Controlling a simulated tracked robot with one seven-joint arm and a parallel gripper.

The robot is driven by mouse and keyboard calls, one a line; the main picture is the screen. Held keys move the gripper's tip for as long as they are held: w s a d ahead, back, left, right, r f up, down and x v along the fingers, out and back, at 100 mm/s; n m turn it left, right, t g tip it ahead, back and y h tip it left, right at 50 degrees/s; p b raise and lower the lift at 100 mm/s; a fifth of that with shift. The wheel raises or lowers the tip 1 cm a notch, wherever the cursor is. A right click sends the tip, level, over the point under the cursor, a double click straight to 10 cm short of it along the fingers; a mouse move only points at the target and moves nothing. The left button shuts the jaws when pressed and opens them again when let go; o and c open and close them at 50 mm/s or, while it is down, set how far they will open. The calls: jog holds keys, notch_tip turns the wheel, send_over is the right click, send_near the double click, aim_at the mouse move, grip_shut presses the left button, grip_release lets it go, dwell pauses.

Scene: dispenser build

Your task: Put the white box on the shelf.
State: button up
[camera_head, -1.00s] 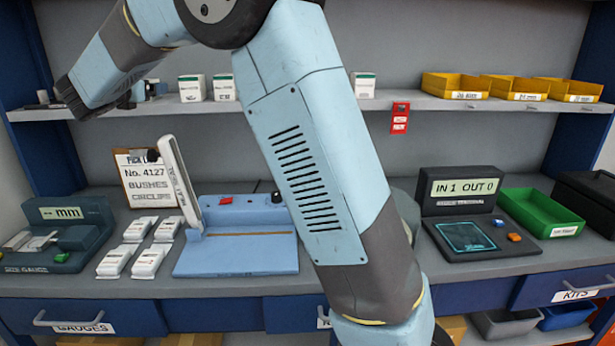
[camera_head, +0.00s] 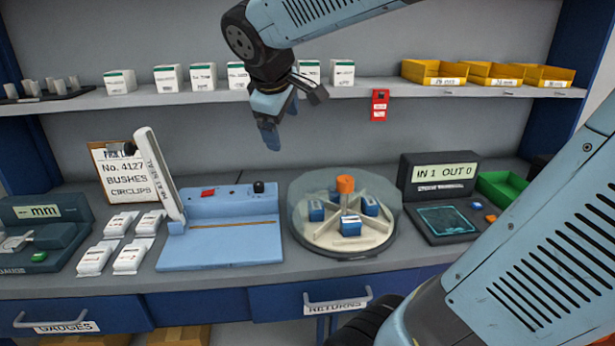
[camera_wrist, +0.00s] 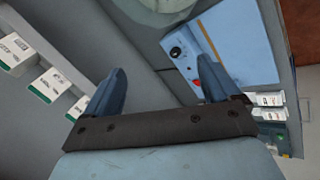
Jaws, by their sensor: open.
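Several white boxes with green-edged tops stand upright in a row on the grey shelf (camera_head: 385,91), including a leftmost box (camera_head: 120,82), a box beside it (camera_head: 168,78) and a rightmost box (camera_head: 342,73). My gripper (camera_head: 275,128) hangs in front of the row, right of its middle, fingers pointing down below the shelf edge. My arm's end partly covers the boxes behind it. In the wrist view my gripper (camera_wrist: 160,88) has its fingers wide apart with nothing between them. Some white boxes (camera_wrist: 48,85) show left of the fingers, apart from them.
A dark rack (camera_head: 45,90) is at the shelf's left, yellow bins (camera_head: 434,72) at its right. Below stand white packets (camera_head: 122,222), a blue press-like fixture (camera_head: 220,250), a clear-covered carousel (camera_head: 345,238) and a display unit (camera_head: 440,172).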

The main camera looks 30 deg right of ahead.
jog(key=s+a+f+m+y, duration=0.1)
jog(key=s+f+m+y, duration=0.2)
jog(key=s, duration=1)
notch_tip(320, 180, down, 3)
jog(key=m, duration=0.5)
jog(key=shift+y, duration=0.4)
